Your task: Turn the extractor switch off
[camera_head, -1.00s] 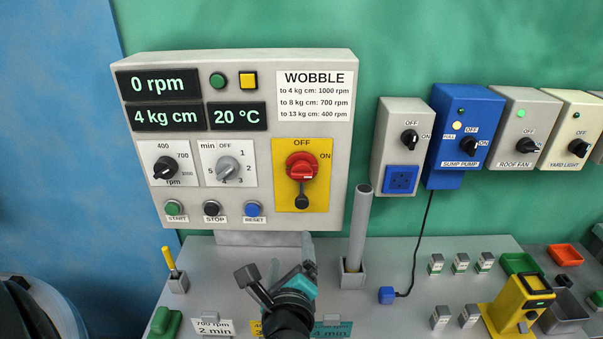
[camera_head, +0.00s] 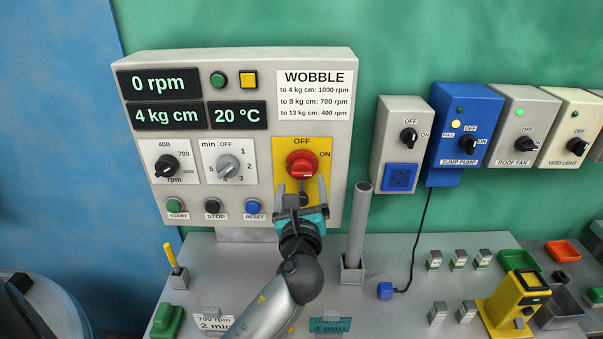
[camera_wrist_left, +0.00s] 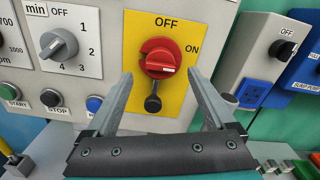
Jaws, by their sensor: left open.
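A red rotary switch (camera_head: 302,164) sits on a yellow plate (camera_head: 312,195) marked OFF at the top and ON at the right. It also shows in the left wrist view (camera_wrist_left: 158,58), with a pale mark on its right side. A black tab hangs below it. No label reading "extractor" is legible on this plate. My left gripper (camera_head: 302,190) is open and empty in front of the plate, just below the red switch. In the left wrist view its fingers (camera_wrist_left: 160,76) point at the plate, one to each side of the switch, apart from it. My right gripper is not in view.
On the same panel are the minute knob (camera_head: 228,167), the rpm knob (camera_head: 165,167) and the reset button (camera_head: 252,207). A grey tube (camera_head: 359,225) stands right of my arm. Wall switch boxes, including the sump pump (camera_head: 463,130) and roof fan (camera_head: 521,125), are farther right.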

